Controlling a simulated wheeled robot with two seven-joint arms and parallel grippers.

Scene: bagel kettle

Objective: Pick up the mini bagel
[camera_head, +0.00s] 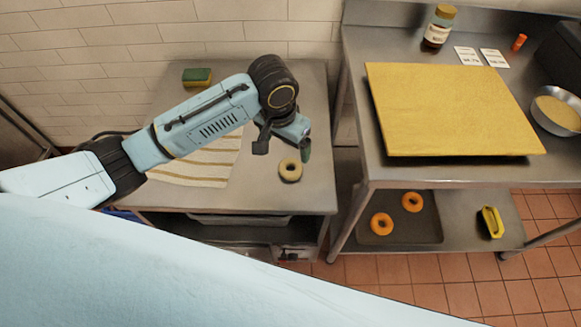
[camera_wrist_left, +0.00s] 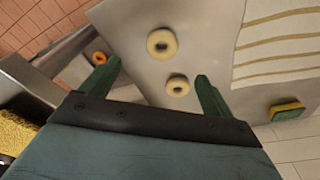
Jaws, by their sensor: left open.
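The mini bagel (camera_wrist_left: 178,86) is the smaller of two pale bagels in the left wrist view. It lies flat on the steel table (camera_wrist_left: 125,30), between the lines of my finger tips. In the head view I cannot see it; my left arm and gripper probably cover it. The larger bagel (camera_wrist_left: 162,43) lies close to it and also shows in the head view (camera_head: 290,170). My left gripper (camera_head: 303,147) is above the table, pointing down. Its green fingers are apart and empty in the left wrist view (camera_wrist_left: 159,71). My right gripper is not in view.
A striped towel (camera_head: 205,168) and a sponge (camera_head: 197,77) lie on the same table. At right, a higher counter holds a yellow board (camera_head: 450,105), a jar (camera_head: 438,27) and a bowl (camera_head: 557,108). Below it, a tray (camera_head: 425,231) holds two orange rings (camera_head: 382,223).

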